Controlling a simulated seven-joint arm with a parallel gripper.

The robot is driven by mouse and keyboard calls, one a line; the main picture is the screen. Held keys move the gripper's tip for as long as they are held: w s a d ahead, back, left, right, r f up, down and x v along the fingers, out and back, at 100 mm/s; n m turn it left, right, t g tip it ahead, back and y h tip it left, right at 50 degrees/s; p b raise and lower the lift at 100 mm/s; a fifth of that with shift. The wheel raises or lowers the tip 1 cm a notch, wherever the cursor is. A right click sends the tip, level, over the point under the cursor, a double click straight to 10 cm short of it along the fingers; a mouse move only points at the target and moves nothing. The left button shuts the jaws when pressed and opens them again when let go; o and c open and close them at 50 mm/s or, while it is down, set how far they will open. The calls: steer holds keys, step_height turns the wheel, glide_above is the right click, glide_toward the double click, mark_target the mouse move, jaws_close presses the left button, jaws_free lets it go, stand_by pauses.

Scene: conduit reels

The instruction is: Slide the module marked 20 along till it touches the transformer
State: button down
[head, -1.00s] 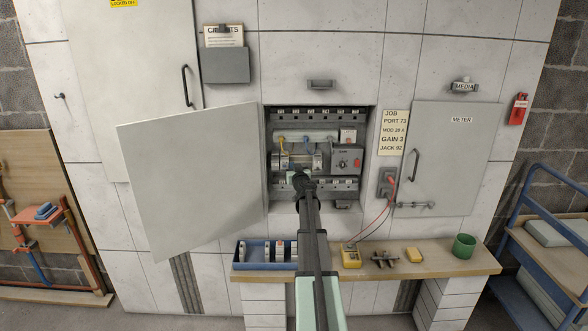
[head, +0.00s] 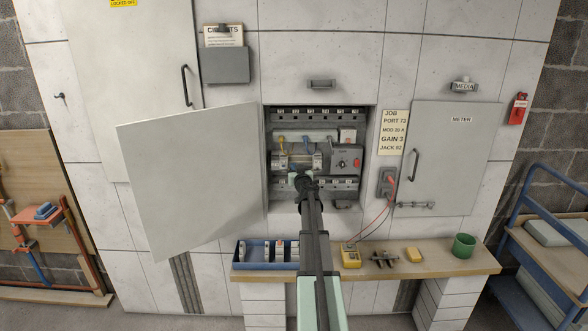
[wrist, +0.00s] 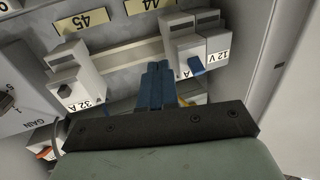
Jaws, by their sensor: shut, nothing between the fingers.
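In the wrist view, which shows labels upside down, my gripper (wrist: 155,85) is shut and empty, its blue fingers over the rail. Just right of the fingers is a grey-white module (wrist: 178,45) whose label ends in "A"; its number is hidden by the fingers. Directly beside it is a unit marked 12 V (wrist: 212,42), probably the transformer; I see no clear gap between them. Another module marked 32 A (wrist: 75,82) sits apart at left on the rail. In the head view, my gripper (head: 297,180) is at the open cabinet (head: 318,112), hiding part of the rail.
A selector labelled GAIN (wrist: 20,105) is at the wrist view's left. The open cabinet door (head: 195,180) stands out at left. Below, a shelf (head: 415,268) holds a blue tray (head: 265,266), a yellow meter (head: 351,257) and a green cup (head: 464,246). A job card (head: 394,135) hangs at right.

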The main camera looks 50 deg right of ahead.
steer(key=s+a, duration=0.4)
steer(key=shift+s+a, duration=0.4)
stand_by(0.7)
